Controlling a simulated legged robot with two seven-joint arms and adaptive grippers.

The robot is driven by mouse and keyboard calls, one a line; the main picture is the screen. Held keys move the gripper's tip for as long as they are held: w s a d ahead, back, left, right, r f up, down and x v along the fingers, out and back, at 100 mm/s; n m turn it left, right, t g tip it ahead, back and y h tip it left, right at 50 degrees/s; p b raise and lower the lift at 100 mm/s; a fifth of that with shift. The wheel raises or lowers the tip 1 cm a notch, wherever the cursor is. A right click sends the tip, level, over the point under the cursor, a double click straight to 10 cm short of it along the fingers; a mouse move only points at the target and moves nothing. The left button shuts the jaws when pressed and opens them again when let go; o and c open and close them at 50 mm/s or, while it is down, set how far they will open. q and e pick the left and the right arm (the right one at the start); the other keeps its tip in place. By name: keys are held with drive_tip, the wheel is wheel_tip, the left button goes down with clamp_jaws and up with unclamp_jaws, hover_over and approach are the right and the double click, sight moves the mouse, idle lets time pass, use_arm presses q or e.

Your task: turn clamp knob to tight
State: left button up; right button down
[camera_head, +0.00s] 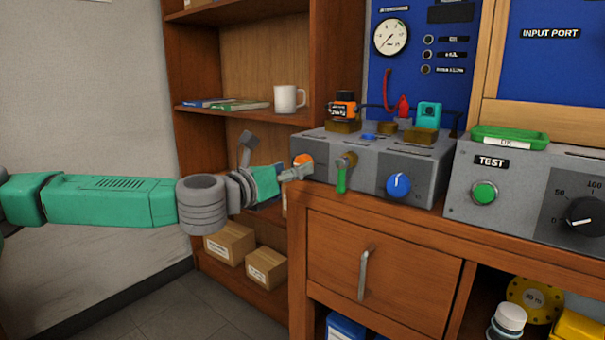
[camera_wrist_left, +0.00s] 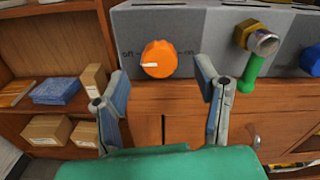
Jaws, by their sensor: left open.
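An orange round knob, most likely the clamp knob (camera_wrist_left: 159,58), is on the front face of the grey bench unit (camera_head: 365,165). A pale pointer mark on it points left in the left wrist view. Small labels sit either side of it, too blurred to read fully. My right gripper is not in view.
A brass fitting with a green lever (camera_head: 342,176) and a blue knob (camera_head: 398,186) are right of the orange knob on the same face. A wooden drawer (camera_head: 385,270) is below. A shelf with a white mug (camera_head: 287,99) stands at the left.

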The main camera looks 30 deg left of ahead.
use_arm(q)
drive_tip(key=shift+w+b, duration=0.3)
drive_tip(key=shift+w, duration=1.75)
drive_tip(key=shift+d, duration=0.1)
drive_tip(key=c, duration=1.2)
drive_tip(key=shift+o, duration=0.3)
